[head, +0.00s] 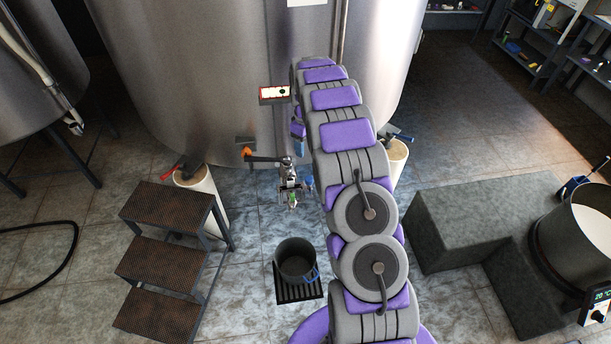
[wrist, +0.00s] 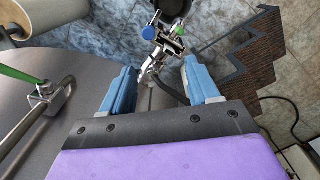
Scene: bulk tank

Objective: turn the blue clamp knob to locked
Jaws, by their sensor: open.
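The blue clamp knob (wrist: 148,33) shows in the wrist view as a small round blue cap on the metal valve fitting (wrist: 165,45), beyond my fingertips. In the head view a small blue part (head: 308,183) beside the fitting (head: 289,178) looks like the same knob. My gripper (wrist: 161,68) has two blue fingers spread wide apart, with nothing held between them. They point toward the fitting and are apart from the knob. In the head view my gripper (head: 299,147) is mostly hidden by my arm, close to the tank front.
A green-tipped part (head: 292,197) hangs on the fitting. A black bucket (head: 297,262) stands on a grate below. Steps (head: 165,265) stand left, a grey block (head: 470,215) right. The steel tank (head: 210,80) rises behind. An orange-ended lever (head: 247,153) sits left of the fitting.

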